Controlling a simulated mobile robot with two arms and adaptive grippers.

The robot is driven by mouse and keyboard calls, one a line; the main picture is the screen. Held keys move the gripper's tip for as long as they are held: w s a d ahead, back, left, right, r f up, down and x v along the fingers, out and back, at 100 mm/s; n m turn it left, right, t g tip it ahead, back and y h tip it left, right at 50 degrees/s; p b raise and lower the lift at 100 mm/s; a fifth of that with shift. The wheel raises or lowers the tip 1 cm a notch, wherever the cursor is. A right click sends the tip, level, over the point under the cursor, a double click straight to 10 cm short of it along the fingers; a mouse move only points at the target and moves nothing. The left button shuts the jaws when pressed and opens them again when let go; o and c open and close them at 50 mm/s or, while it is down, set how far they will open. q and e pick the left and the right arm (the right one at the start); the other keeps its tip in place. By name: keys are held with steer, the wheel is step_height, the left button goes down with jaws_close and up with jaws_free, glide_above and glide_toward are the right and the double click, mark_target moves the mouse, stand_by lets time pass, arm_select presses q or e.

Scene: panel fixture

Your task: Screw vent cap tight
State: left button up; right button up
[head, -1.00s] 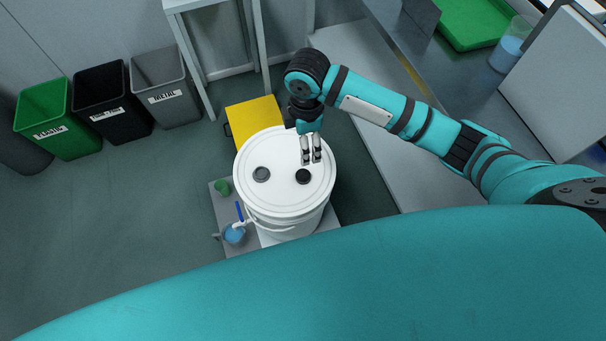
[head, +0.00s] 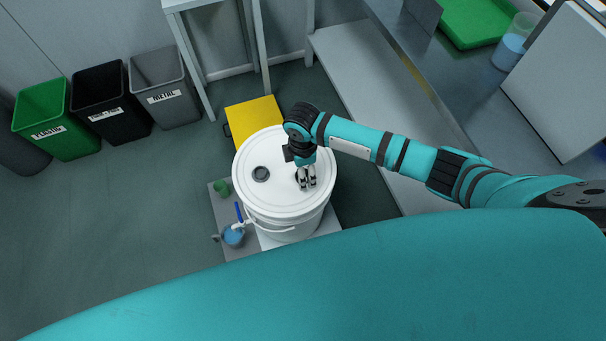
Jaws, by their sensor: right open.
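A white round drum (head: 285,202) stands with its lid (head: 275,147) facing up. On the lid are a grey round fitting (head: 261,174) at the left and a small black cap (head: 298,175) at the right, which I take for the vent cap. My right gripper (head: 307,185) is open and points down over the black cap, hiding most of it. I cannot tell whether the fingers touch the cap. My left gripper is out of view.
A blue-handled tap (head: 239,213) sticks out of the drum's front left above a cup of blue liquid (head: 234,236). A green cup (head: 223,188) and a yellow box (head: 254,120) stand close by. A metal bench (head: 455,85) lies to the right.

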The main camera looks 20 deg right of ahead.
step_height(320, 180, down, 2)
steer(key=shift+f, duration=0.2)
steer(key=c, duration=0.9)
steer(key=shift+r, duration=0.15)
steer(key=shift+c, duration=0.2)
